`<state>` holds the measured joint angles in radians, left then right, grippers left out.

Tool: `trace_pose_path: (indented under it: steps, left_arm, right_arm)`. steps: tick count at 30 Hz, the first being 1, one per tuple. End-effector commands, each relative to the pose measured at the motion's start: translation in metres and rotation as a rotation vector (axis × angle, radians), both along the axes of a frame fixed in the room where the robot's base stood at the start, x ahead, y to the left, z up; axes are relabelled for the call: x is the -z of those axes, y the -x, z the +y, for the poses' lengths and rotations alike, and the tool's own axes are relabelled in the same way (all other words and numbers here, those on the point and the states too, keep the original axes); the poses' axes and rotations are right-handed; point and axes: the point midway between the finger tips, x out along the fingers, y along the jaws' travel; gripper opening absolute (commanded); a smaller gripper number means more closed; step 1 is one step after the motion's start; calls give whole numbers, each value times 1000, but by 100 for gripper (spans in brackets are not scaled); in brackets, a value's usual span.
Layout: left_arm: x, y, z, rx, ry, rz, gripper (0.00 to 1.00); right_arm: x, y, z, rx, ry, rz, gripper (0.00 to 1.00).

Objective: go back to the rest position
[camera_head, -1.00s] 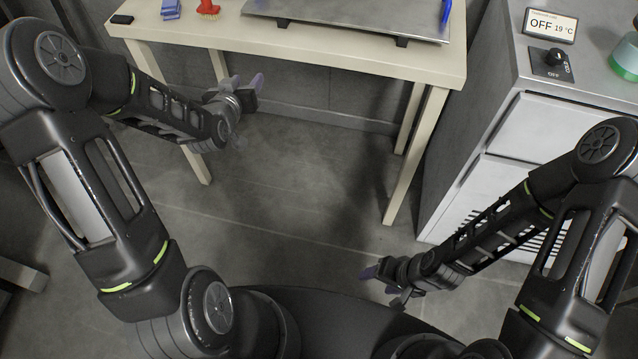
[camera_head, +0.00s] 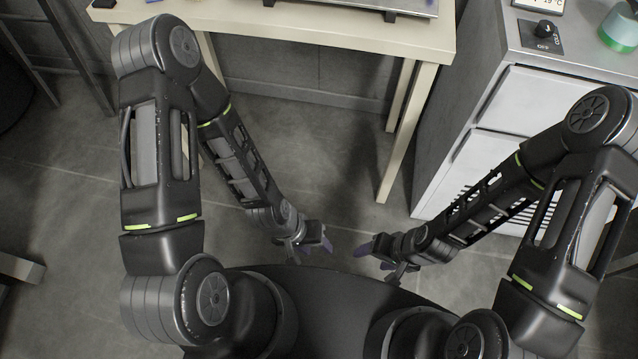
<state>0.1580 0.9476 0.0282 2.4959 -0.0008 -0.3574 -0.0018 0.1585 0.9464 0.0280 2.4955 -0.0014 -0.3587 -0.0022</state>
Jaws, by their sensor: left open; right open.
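My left gripper (camera_head: 318,246) is at the end of my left arm, low over the floor in front of my base. Its purplish fingers point to the right and it is open and empty. My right gripper (camera_head: 376,256) is a short way to its right, at about the same height in the picture. Its fingers point left, towards the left gripper, and it is open and empty. The two grippers are apart, with a narrow gap of floor between them.
A pale wooden table (camera_head: 330,38) stands ahead, with a metal plate on it cut by the top edge. Open floor (camera_head: 330,160) lies between.

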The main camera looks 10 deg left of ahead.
Motion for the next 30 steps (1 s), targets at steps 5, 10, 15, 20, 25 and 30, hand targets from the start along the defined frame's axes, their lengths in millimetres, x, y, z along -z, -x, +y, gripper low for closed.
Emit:
trace_pose_path:
  steps: [5,10,15,20,25,30]
  left_arm:
    - [-40,-1,0,-2,1,-2,44]
    - [-62,-1,0,-3,1,-1,44]
    - [-58,-1,0,-4,1,-1,44]
    - [-58,-1,0,-4,1,-1,44]
    - [-58,-1,0,-4,1,-1,44]
    - [-58,-1,0,-4,1,-1,44]
  right_arm:
    - [-40,0,0,1,-1,0,62]
    - [-62,0,1,3,-1,1,62]
    - [-58,0,1,2,-1,2,62]
    - [-57,0,0,2,-1,2,62]
    - [-57,0,0,2,-1,2,62]
    - [-57,0,0,2,-1,2,62]
